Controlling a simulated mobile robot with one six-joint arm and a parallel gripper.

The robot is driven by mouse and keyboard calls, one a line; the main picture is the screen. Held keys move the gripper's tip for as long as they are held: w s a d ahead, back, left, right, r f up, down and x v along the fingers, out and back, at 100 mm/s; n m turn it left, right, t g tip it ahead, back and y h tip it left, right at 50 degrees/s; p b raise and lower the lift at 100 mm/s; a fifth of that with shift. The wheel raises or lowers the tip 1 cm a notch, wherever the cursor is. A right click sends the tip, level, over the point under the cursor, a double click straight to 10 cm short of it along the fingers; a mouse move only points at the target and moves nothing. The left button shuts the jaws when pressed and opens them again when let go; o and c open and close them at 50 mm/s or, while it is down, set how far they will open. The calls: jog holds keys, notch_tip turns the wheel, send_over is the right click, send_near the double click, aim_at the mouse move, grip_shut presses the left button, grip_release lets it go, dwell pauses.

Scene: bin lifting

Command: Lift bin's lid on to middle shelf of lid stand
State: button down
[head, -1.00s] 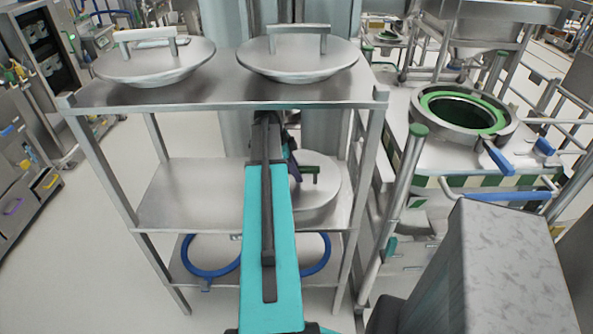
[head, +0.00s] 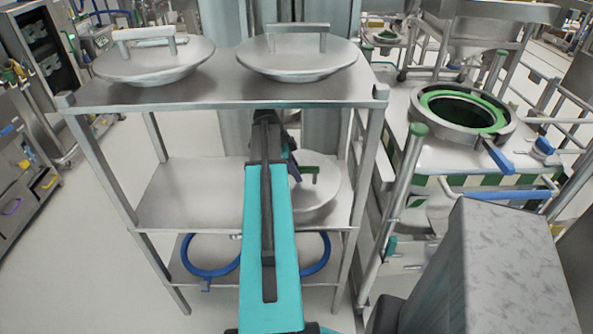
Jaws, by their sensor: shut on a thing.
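I cannot tell whether the lid rests on the shelf or hangs just above. The open bin (head: 443,127), with a green inner ring, stands at the right.
Two other steel lids, left (head: 150,70) and right (head: 290,68), lie on the top shelf (head: 215,92), close above my arm. Blue rings (head: 212,274) are on the bottom shelf. A stand post (head: 362,200) is right of the lid. The middle shelf's left part is bare.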

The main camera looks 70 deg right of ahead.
jog(key=c, duration=1.5)
grip_release()
jog(key=shift+r, duration=0.1)
jog(key=shift+b+v, duration=0.35)
jog(key=shift+v, duration=0.55)
jog(key=shift+b+v, duration=0.6)
jog(key=shift+v, duration=2.2)
